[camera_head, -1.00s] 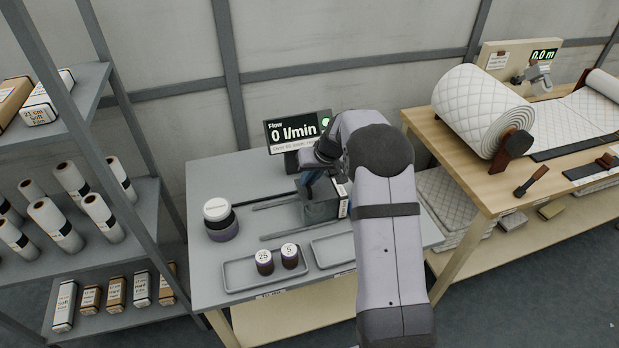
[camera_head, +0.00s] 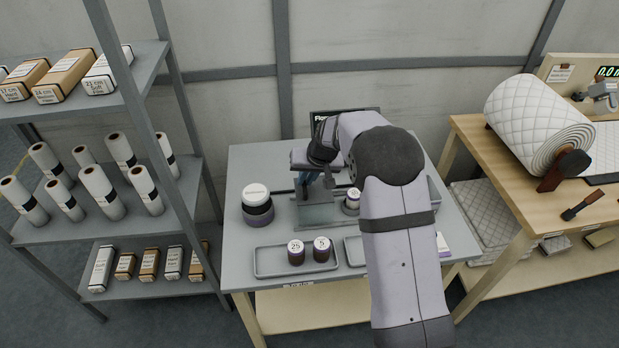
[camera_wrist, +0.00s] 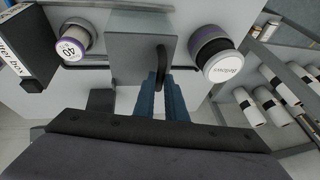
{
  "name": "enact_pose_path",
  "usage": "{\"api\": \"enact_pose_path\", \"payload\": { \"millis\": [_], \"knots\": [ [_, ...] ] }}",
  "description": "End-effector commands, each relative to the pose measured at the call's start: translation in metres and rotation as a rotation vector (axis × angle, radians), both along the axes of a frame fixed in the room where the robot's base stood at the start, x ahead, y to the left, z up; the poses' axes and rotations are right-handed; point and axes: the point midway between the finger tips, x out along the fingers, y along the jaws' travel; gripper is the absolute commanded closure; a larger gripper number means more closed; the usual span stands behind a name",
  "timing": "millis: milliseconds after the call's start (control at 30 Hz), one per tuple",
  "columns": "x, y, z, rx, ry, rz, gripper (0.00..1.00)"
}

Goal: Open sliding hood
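The sliding hood (camera_head: 316,214) is a grey box on the bench, standing left of the flow display. It fills the upper middle of the wrist view (camera_wrist: 128,38), with a dark bar handle (camera_wrist: 161,58) on it. The blue fingers of my gripper (camera_wrist: 160,92) are close together around the handle; the wrist view shows it between them. In the head view, my gripper (camera_head: 308,180) is at the hood's upper side, partly hidden by my arm. A jar marked 40 (camera_wrist: 73,42) stands uncovered beside the hood, also showing in the head view (camera_head: 352,199).
A white-lidded dark jar (camera_head: 257,203) stands close left of the hood. A tray (camera_head: 268,263) with jars marked 25 and 5 lies in front. The flow display (camera_head: 327,117) is behind, partly hidden. A filter box (camera_wrist: 25,45) lies beyond the 40 jar. A roll shelf is left.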

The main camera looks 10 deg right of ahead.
Motion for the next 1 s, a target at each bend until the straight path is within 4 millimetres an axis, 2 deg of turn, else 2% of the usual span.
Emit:
{"api": "enact_pose_path", "payload": {
  "millis": [33,67,533,1000],
  "knots": [
    [0.001,-0.001,0.001,0.000,-0.003,-0.001,0.78],
    [0.001,-0.001,0.001,0.000,-0.003,-0.001,0.71],
    [-0.002,-0.002,0.006,0.000,-0.002,0.000,0.71],
    [-0.023,-0.012,0.056,0.000,-0.005,0.000,0.71]
  ]
}}
